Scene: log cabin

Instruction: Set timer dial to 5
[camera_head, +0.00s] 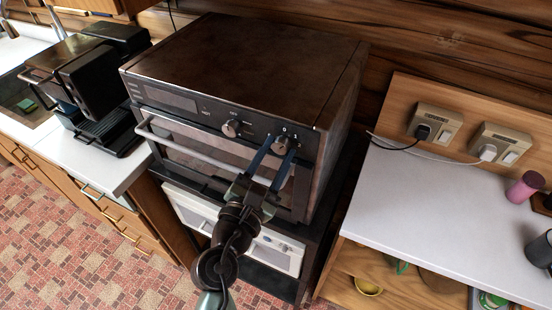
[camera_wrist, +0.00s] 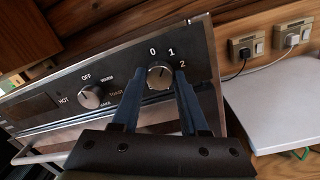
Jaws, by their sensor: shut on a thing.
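The timer dial (camera_head: 282,144) is the right-hand round knob on the front panel of the dark oven (camera_head: 225,65). In the wrist view the timer dial (camera_wrist: 160,75) has the marks 0, 1 and 2 showing around its top and right; the other marks are hidden by my fingers. I cannot clearly tell where its pointer stands. My gripper (camera_head: 280,148) reaches up to the panel with its two blue fingers on either side of the dial, shut on it. The wrist view shows the gripper (camera_wrist: 160,80) with one fingertip left and one right of the dial.
A second knob (camera_wrist: 90,96), marked OFF, WARM and TOAST, sits left of the dial. The oven door's bar handle (camera_head: 200,148) runs below the panel. A coffee machine (camera_head: 90,85) stands left. A white counter (camera_head: 450,205) with wall sockets (camera_head: 433,122) above lies right.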

